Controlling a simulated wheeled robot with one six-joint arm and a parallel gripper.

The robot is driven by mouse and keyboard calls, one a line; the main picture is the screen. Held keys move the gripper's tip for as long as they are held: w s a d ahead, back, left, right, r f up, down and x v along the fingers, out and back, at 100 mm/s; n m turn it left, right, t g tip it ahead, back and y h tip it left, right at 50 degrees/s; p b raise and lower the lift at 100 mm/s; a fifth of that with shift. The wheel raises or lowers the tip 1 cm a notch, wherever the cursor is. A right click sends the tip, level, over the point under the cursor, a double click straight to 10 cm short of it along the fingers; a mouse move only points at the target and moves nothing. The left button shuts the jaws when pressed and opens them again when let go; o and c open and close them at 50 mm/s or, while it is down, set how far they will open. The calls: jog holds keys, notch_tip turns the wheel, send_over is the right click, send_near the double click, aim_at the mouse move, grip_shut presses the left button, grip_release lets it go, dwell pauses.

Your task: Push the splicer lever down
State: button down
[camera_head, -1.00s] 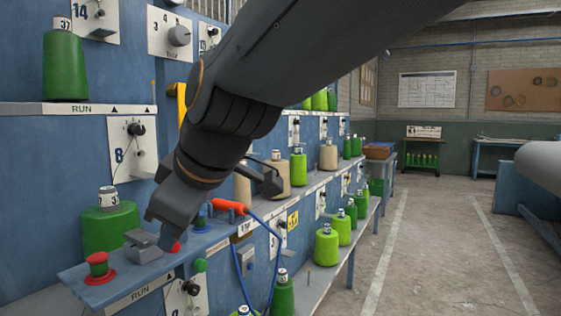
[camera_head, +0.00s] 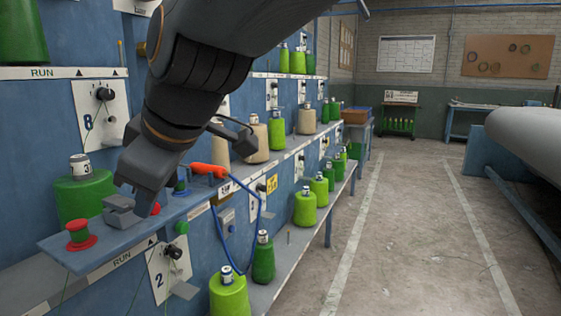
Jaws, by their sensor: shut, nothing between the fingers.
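The splicer (camera_head: 121,212) is a small grey block on the narrow blue shelf (camera_head: 72,257) at lower left, between a red spool (camera_head: 80,236) and my gripper. I cannot make out its lever apart from the grey body. My gripper (camera_head: 139,196) is dark grey, shut and empty. It points down over the right and back side of the splicer and partly hides it. I cannot tell whether it touches the splicer.
A red knob (camera_head: 155,209) and a blue spool (camera_head: 180,188) stand just right of my gripper. An orange handle (camera_head: 207,170) with a blue cord lies beyond. A green yarn cone (camera_head: 84,196) stands behind the shelf. The aisle floor (camera_head: 400,230) at right is clear.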

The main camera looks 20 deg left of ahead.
jog(key=s+d+r, duration=0.2)
jog(key=d+r, duration=0.3)
jog(key=d, duration=0.4)
jog(key=shift+s+d, duration=0.25)
jog(key=shift+w+f, duration=0.1)
jog(key=w+d+f+m+t+h+p, duration=0.1)
jog(key=w+d+f+m+h+p, duration=0.1)
jog(key=w+d+f+m, duration=0.65)
jog(key=w+d+f+m+h+p, duration=0.1)
jog(key=w+d+f+m+h, duration=0.2)
jog(key=w+d+f, duration=0.65)
jog(key=s+d+f+m+g+p, duration=0.1)
jog(key=s+d+f+m, duration=0.1)
jog(key=d, duration=0.6)
jog(key=s+d+f+m+g+h+p, duration=0.1)
jog(key=s+d+f+m, duration=0.1)
jog(key=d+m, duration=0.3)
jog(key=s+d+f+m+h+p, duration=0.1)
jog(key=s+d+f+m, duration=0.2)
jog(key=d, duration=1)
jog(key=shift+s+d+m+g, duration=0.25)
jog(key=shift+s+m+g, duration=0.15)
jog(key=shift+s, duration=0.2)
